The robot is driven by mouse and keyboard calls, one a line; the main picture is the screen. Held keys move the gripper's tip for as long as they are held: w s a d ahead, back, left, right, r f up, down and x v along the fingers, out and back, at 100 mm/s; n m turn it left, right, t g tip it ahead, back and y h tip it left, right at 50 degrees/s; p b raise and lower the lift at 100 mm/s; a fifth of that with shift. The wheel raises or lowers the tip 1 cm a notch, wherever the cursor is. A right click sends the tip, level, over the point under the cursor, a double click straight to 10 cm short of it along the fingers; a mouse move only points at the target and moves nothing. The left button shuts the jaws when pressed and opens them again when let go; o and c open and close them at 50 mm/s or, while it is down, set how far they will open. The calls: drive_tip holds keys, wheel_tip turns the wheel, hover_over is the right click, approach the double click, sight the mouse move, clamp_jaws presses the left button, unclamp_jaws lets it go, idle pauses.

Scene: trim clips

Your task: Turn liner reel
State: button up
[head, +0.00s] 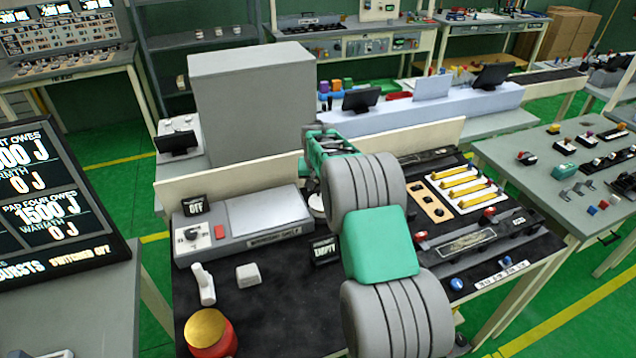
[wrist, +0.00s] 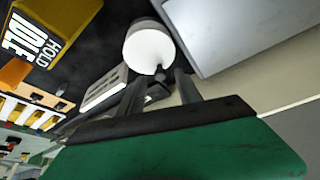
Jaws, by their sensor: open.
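A white round drum (wrist: 148,50), likely the liner reel, shows in the wrist view just past my fingertips. In the head view a small part of a white round thing (head: 317,205) shows beside my arm, mostly hidden. My gripper (wrist: 158,85) is open, with its two dark fingers reaching toward the drum. The fingers look spread on either side of a small dark part below the drum. I cannot tell whether they touch it. In the head view the green gripper body (head: 332,146) is partly behind my grey arm, and its fingertips are hidden.
A grey machine (head: 265,213) with a dial and OFF sign stands left of my arm. An EMPTY sign (head: 325,250), a white handle (head: 204,284) and a red cylinder with gold top (head: 212,340) are nearer. Yellow-handled strips (head: 465,190) lie right. A HOLD/IDLE sign (wrist: 45,35) is close by.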

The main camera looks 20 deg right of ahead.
drive_tip(key=shift+x, duration=0.85)
drive_tip(key=shift+a, duration=0.1)
clamp_jaws()
